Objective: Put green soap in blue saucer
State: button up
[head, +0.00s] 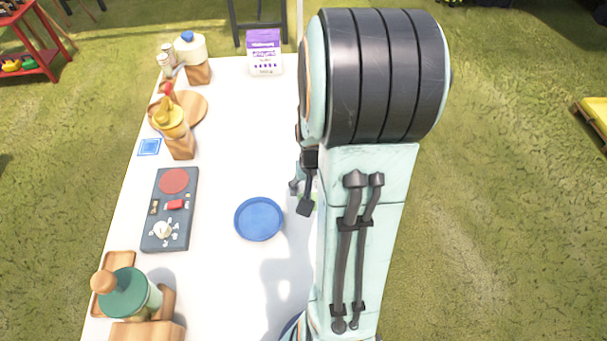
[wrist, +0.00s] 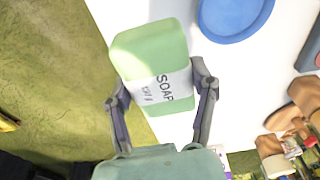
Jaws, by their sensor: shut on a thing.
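The green soap (wrist: 150,50), a block with a white paper band reading "SOAP", is between the two fingers of my gripper (wrist: 160,98) in the wrist view. The gripper is shut on it. In the head view my arm hides most of the soap and gripper; a dark finger (head: 306,200) shows, with a little green beside it. The blue saucer (head: 258,219) lies on the white table, left of the gripper in the head view, and looks empty. It also shows in the wrist view (wrist: 235,15), up and right of the soap and apart from it.
The table between soap and saucer is clear.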

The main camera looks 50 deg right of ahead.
jog(key=shift+s+a+r, duration=0.15)
jog(key=shift+s+a, duration=0.1)
jog(key=shift+r+m, duration=0.1)
jog(key=shift+m, duration=0.4)
jog(key=shift+w+d+m, duration=0.6)
jog(key=shift+w+m, duration=0.25)
jog(key=shift+m, duration=0.05)
jog(key=w+a+f, duration=0.1)
jog(key=w+a, duration=0.1)
jog(key=w, duration=0.2)
jog(key=n, duration=0.2)
send_over(259, 219)
notch_tip(259, 219, down, 3)
notch_tip(259, 219, down, 8)
jog(key=shift+s+a+r, duration=0.1)
jog(key=shift+a, duration=0.05)
